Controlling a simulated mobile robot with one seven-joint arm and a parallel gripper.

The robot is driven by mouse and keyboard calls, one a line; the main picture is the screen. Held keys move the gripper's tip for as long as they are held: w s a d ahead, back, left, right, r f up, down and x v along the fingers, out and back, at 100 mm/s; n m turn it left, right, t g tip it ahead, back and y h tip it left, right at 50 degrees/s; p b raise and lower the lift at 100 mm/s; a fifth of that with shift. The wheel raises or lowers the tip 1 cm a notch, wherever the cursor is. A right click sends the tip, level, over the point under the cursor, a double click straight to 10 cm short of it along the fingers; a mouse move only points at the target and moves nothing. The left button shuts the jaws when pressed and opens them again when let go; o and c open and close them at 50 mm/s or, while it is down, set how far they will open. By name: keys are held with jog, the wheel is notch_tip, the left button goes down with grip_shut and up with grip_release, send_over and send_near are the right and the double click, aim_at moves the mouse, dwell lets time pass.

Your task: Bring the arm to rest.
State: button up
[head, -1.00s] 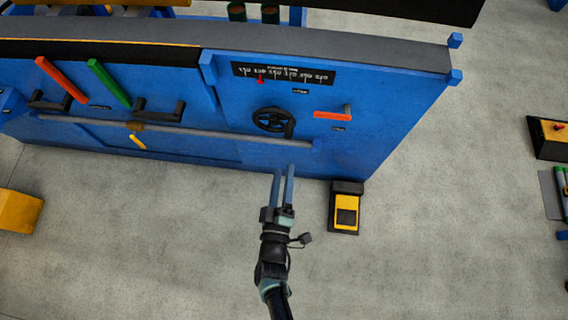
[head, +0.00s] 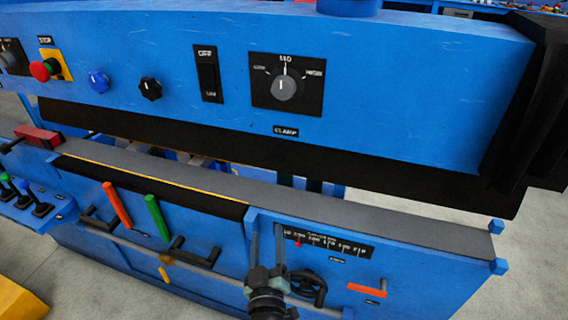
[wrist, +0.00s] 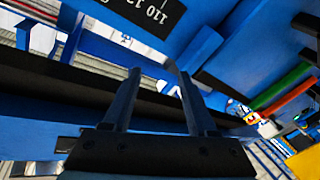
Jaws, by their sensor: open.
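My gripper (head: 267,236) is at the lower middle of the head view, in front of the blue machine's lower front panel (head: 225,238). Its two fingers point up, stand apart and hold nothing. In the wrist view my gripper (wrist: 156,82) also shows open and empty, with blue panels and part of a number scale (wrist: 155,10) beyond the fingertips. In the head view the fingers overlap the panel just left of the black scale (head: 328,242). I cannot tell whether they touch it. Most of my arm is below the frame.
The upper blue panel (head: 420,90) carries a clamp dial (head: 286,84), an off switch (head: 209,76) and a red stop button (head: 45,69). Below are a red handle (head: 117,205), a green handle (head: 157,217), a handwheel (head: 307,287) and an orange lever (head: 367,290). Grey floor (head: 460,290) is clear at right.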

notch_tip(320, 180, up, 23)
jog(key=w+m+y, duration=0.1)
jog(key=m, duration=0.2)
jog(key=s+d+r+m+t+h, duration=0.1)
jog(key=s+r+t, duration=0.2)
jog(key=s+r, duration=0.55)
jog(key=s+d+r+m+t, duration=0.1)
jog(key=s+r+t, duration=0.25)
jog(key=r, duration=1.05)
jog(key=s+d+r+m+t+h, duration=0.1)
jog(key=s+d+r+t, duration=0.15)
jog(key=s+r, duration=0.65)
notch_tip(320, 180, up, 18)
jog(key=w+a+p, duration=0.1)
jog(key=w+p, duration=0.2)
jog(key=p, duration=1.4)
jog(key=shift+r, duration=0.5)
jog(key=shift+c, duration=0.4)
jog(key=shift+s, duration=0.1)
jog(key=shift+c, duration=0.2)
